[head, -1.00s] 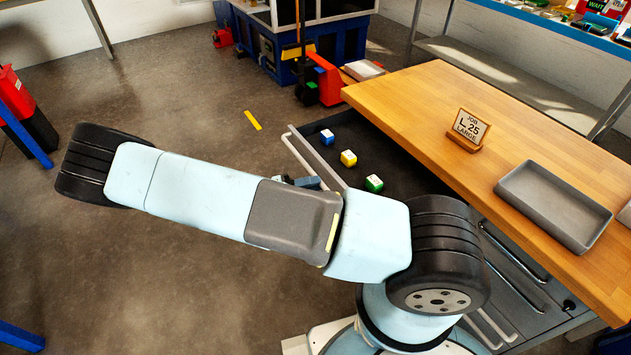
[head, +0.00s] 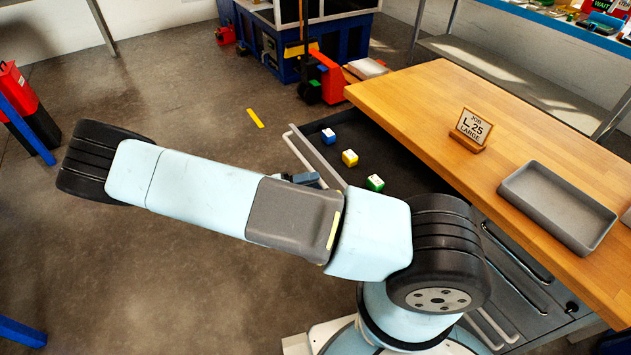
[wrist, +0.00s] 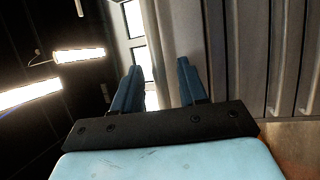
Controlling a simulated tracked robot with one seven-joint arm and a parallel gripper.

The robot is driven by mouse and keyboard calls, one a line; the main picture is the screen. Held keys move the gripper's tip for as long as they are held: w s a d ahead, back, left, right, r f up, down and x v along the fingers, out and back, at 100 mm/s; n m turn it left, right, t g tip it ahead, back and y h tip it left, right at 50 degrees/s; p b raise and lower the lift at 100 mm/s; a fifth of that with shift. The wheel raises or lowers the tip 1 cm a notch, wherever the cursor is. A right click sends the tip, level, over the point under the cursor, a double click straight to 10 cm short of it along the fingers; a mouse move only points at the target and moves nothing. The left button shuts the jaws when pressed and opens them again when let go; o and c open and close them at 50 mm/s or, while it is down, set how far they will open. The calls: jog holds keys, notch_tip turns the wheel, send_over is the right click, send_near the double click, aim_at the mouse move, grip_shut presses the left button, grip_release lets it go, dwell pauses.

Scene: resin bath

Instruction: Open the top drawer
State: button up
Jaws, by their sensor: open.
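The top drawer (head: 405,171) stands pulled out from under the wooden bench top. Its dark inside holds a blue, a yellow and a green block. Its pale bar handle (head: 291,146) runs along the drawer front. My gripper (head: 308,180) shows only in part beside the drawer front; my arm hides the rest of it. In the wrist view, its two blue fingers (wrist: 158,78) are apart with nothing held between them. A grey panel lies beside the right finger. I cannot tell whether the fingers touch the handle.
The bench top (head: 420,95) carries a job sign (head: 471,129) and a grey tray (head: 557,206). Lower drawers with bar handles (head: 515,254) are below. A red pallet truck (head: 327,78) stands behind. The floor to the left is mostly clear.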

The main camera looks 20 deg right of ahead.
jog(key=shift+a, duration=0.15)
jog(key=v, duration=1.3)
jog(key=shift+a+f, duration=0.2)
jog(key=shift+a, duration=0.1)
jog(key=shift+w, duration=0.2)
jog(key=d+r+g+y, duration=0.1)
jog(key=d+r+y, duration=0.35)
jog(key=r, duration=0.45)
jog(key=s+d+r+y, duration=0.1)
jog(key=d+r+y, duration=0.4)
jog(key=r, duration=0.4)
jog(key=d+r+g+y, duration=0.1)
jog(key=d+r+y, duration=0.2)
jog(key=r+y, duration=0.45)
jog(key=s+d+r+n+t+y, duration=0.1)
jog(key=s+d+r+t, duration=0.3)
jog(key=s+r, duration=0.5)
jog(key=s+d+r+n+t+y, duration=0.1)
jog(key=s+d+r+t, duration=0.4)
jog(key=s+r, duration=0.4)
jog(key=shift+r+t+y, duration=0.4)
jog(key=shift+r+t, duration=0.1)
jog(key=shift+r, duration=0.3)
dwell(0.4)
